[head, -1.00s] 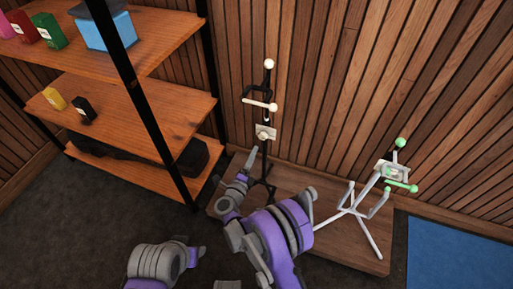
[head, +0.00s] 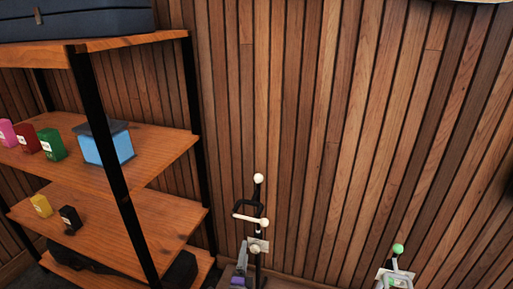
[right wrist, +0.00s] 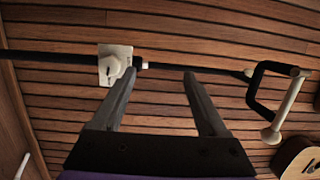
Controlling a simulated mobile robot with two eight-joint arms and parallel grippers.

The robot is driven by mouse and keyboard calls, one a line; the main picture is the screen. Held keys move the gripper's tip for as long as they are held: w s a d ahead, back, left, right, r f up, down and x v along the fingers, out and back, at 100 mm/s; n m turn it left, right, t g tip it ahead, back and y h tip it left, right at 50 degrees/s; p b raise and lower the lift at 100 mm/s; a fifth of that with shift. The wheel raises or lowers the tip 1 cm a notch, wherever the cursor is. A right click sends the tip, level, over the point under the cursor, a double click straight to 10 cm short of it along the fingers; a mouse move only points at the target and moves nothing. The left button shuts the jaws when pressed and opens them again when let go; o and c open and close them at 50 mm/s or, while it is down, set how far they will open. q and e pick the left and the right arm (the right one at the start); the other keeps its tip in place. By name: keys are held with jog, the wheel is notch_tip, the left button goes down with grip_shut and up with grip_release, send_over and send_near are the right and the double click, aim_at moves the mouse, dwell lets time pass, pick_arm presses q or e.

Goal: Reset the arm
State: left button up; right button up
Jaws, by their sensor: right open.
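My right gripper shows as a grey finger (head: 243,252) with a bit of purple below it at the bottom of the head view, just left of the black stand (head: 258,205). In the right wrist view both fingers (right wrist: 160,74) are spread, with nothing held between them. The black stand's pole (right wrist: 215,68) runs across just beyond the fingertips; I cannot tell whether they touch. My left gripper is not in view.
A wooden shelf (head: 150,215) with small boxes (head: 50,143) and a blue box (head: 105,146) stands at the left. A white stand with a green tip (head: 397,250) is at lower right. Part of a ukulele (right wrist: 300,160) shows in the right wrist view. Slatted wall is behind.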

jog(key=s+d+r+n+g+y, duration=0.2)
jog(key=s+r+n+y, duration=0.1)
jog(key=r+n, duration=0.25)
jog(key=s+d+r+n+g+y, duration=0.1)
jog(key=s+d+r+n+y, duration=0.2)
jog(key=r+n, duration=0.25)
jog(key=s+d+f+n+g+h, duration=0.15)
jog(key=s+d+n+g, duration=0.35)
jog(key=s, duration=0.6)
jog(key=s+d+f+g+h+p, duration=0.1)
jog(key=s+d+f+g, duration=0.15)
jog(key=s+d, duration=0.6)
jog(key=s+d+f+n+g+h, duration=0.2)
jog(key=s+d+f+n+g, duration=0.15)
jog(key=s, duration=0.95)
pick_arm(q)
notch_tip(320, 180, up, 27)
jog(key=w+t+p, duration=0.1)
jog(key=p, duration=2.1)
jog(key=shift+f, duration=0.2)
pick_arm(e)
notch_tip(320, 180, up, 25)
jog(key=w+t, duration=0.1)
jog(key=shift+w+r, duration=0.15)
jog(key=shift+m+y, duration=0.25)
